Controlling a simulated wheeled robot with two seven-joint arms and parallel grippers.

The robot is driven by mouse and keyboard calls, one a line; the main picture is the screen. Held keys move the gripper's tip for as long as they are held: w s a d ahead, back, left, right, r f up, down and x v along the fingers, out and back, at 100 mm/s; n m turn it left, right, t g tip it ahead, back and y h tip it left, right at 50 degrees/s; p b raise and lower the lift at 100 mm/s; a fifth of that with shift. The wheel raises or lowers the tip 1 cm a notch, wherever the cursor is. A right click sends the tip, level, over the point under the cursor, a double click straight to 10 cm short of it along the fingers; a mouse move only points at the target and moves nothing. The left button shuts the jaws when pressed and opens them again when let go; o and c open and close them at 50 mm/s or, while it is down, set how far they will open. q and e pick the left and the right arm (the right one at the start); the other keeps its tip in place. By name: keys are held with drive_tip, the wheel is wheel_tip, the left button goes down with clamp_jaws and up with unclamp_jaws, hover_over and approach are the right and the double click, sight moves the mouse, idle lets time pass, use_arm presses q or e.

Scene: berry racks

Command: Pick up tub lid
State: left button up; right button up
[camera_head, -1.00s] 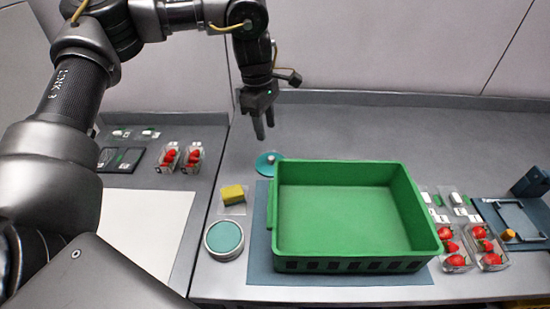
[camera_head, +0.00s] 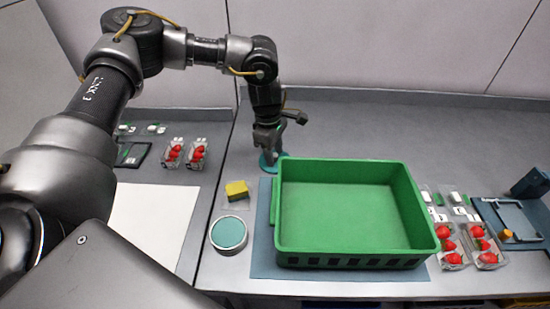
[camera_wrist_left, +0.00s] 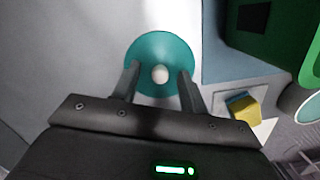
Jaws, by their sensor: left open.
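The tub lid is a teal disc with a pale round knob. It lies on the counter behind the left corner of the green crate; its edge shows in the head view (camera_head: 265,161). In the left wrist view the lid (camera_wrist_left: 160,48) lies under my left gripper (camera_wrist_left: 157,84). The two fingers are open, one on each side of the knob, with gaps on both sides. In the head view my left gripper (camera_head: 271,157) points down over the lid and hides most of it. A round tub (camera_head: 229,234) with teal contents stands left of the crate. My right gripper is not in view.
The green crate (camera_head: 278,225) stands on a blue mat (camera_head: 262,262) close to the lid. A yellow sponge-like block (camera_head: 237,190) lies in front of the lid. Strawberry punnets (camera_head: 450,245) sit right of the crate; more punnets (camera_head: 173,154) sit at the left.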

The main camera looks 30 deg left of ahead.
use_arm(q)
clamp_jaws()
idle(0.3)
